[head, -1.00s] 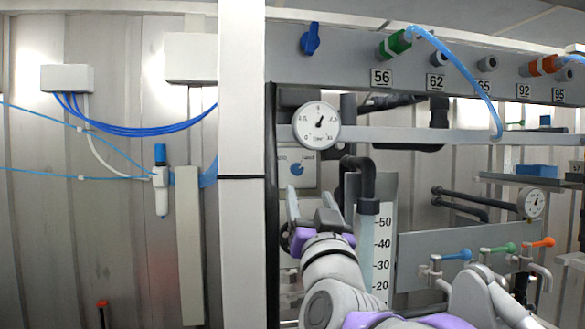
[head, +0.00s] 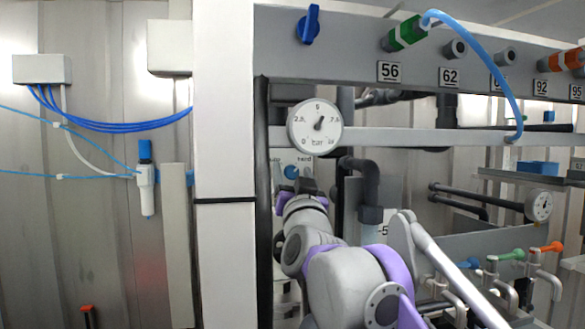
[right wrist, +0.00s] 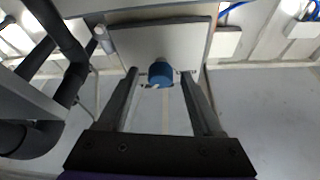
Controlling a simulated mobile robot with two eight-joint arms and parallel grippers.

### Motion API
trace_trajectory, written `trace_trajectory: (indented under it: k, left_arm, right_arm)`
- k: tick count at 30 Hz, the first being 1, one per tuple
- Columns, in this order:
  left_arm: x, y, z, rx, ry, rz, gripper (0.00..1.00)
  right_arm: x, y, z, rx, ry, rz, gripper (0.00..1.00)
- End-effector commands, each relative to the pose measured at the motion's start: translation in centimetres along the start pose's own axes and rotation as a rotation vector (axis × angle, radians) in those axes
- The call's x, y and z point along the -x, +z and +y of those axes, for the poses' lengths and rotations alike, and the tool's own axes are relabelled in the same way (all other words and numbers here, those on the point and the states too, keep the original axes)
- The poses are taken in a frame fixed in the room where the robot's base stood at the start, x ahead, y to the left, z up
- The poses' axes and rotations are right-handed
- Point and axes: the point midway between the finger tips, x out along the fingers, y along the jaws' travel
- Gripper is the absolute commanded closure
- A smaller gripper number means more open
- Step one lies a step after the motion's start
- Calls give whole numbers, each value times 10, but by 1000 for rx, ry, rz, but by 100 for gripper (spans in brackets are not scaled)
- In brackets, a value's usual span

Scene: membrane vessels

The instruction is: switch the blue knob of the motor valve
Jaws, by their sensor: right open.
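The blue knob (head: 291,172) sits on a pale panel (head: 284,158) below the round pressure gauge, next to a label that reads "hand". My right gripper (head: 300,186) is just below and in front of it, seen from behind, so its fingertips are mostly hidden there. In the right wrist view the blue knob (right wrist: 160,73) shows between the tips of the two open fingers of my right gripper (right wrist: 160,80). The fingers stand apart on either side of it, with a gap on each side. My left gripper is not in view.
The gauge (head: 315,126) hangs right above the panel. A white post (head: 225,240) stands close on the left. A dark bent pipe (head: 366,178) is close on the right. Another blue handle (head: 309,24) is on the upper beam.

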Motion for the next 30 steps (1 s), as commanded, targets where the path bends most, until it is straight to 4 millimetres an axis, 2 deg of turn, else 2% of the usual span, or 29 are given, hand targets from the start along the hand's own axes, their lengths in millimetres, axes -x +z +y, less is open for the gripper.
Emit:
trace_trajectory:
  k: [4,12,14,21,24,30]
  left_arm:
    - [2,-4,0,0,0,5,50]
    - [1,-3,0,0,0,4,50]
    - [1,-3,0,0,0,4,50]
    - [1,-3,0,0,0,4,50]
    - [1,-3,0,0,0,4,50]
    - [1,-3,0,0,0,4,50]
  right_arm:
    - [-9,0,0,0,1,0,33]
    - [-9,2,1,-1,1,-2,33]
    - [-9,2,1,-1,1,-2,42]
    - [-9,1,0,-1,0,-2,85]
    - [-9,1,0,-1,0,-2,100]
    - [-9,1,0,2,-1,-1,100]
